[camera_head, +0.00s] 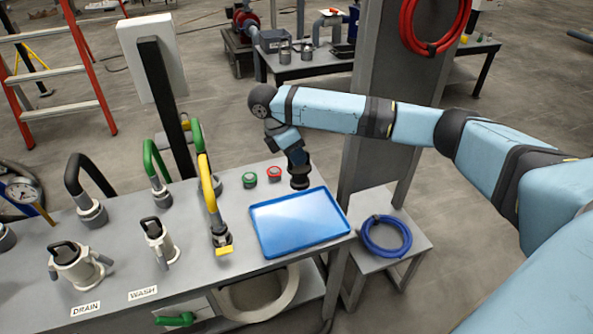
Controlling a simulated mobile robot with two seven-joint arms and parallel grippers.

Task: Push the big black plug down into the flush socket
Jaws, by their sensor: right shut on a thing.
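My right gripper (297,159) reaches in from the right and points down over the back right of the grey bench, behind the blue tray. It is shut on a dark, round, stepped piece, which looks like the big black plug (299,180). The plug hangs or stands upright by the tray's back edge; I cannot tell whether its underside touches the bench. No socket labelled flush can be read, and any socket under the plug is hidden. My left gripper is not in view.
The blue tray (299,223) is empty. A green cap (249,180) and a red cap (274,174) lie left of the plug. The yellow hose (208,185), green hose (152,160) and drain fitting (76,267) stand farther left. A blue hose coil (385,236) lies on a side stand.

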